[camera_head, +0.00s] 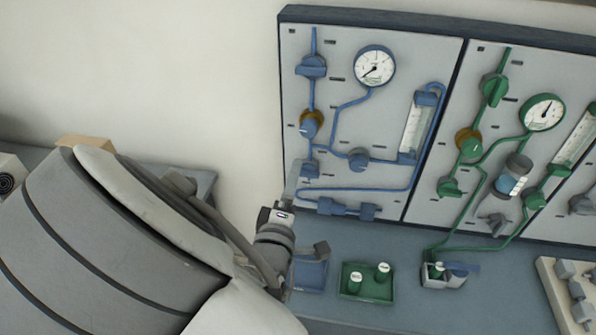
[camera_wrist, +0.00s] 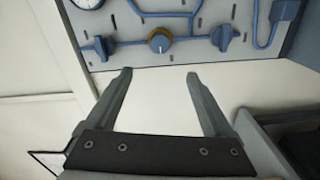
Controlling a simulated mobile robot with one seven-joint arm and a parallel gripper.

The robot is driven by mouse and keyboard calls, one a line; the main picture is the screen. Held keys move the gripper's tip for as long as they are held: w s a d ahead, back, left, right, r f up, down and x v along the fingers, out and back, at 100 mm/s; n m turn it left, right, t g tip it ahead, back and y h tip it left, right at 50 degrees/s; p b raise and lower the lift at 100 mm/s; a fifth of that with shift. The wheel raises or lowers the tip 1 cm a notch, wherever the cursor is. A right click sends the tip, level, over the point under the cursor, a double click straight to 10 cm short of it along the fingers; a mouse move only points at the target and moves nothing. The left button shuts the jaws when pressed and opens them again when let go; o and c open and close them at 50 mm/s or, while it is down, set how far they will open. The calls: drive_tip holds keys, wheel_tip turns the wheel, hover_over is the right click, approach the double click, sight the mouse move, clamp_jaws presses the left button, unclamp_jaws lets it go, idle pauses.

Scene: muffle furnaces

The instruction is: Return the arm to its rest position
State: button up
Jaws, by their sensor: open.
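My gripper (camera_wrist: 159,75) is open in the wrist view, its two dark fingers spread with nothing between them. The fingers look apart from the panel, but the exact gap cannot be told. In the head view my arm fills the lower left, and its wrist end is in front of the bench near the blue panel's (camera_head: 350,120) lower left corner. The fingers are only partly visible there.
A green tray (camera_head: 350,295) with two white-capped green containers, a blue tray (camera_head: 312,274) partly behind my wrist, and a small pale box (camera_head: 440,282) stand on the bench. The green-piped panel (camera_head: 480,60) is to the right. A pale rack (camera_head: 556,292) is at far right.

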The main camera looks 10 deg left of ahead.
idle(0.3)
drive_tip(key=w+d+r+m+g+y, duration=0.2)
drive_tip(key=w+d+m+g, duration=0.1)
drive_tip(key=d+m+g, duration=0.5)
drive_tip(key=s+d+r+m+g+h, duration=0.1)
drive_tip(key=s+d+r+m, duration=0.3)
drive_tip(key=s+d, duration=0.5)
drive_tip(key=s+d+r+m+g+h, duration=0.2)
drive_tip(key=s+d+r+m+g, duration=0.1)
drive_tip(key=s+d, duration=0.5)
wheel_tip(320, 180, up, 3)
drive_tip(key=shift+s+d+f+m, duration=0.1)
drive_tip(key=shift+s+d+m, duration=0.25)
drive_tip(key=shift+d+m, duration=0.65)
drive_tip(key=shift+d, duration=0.15)
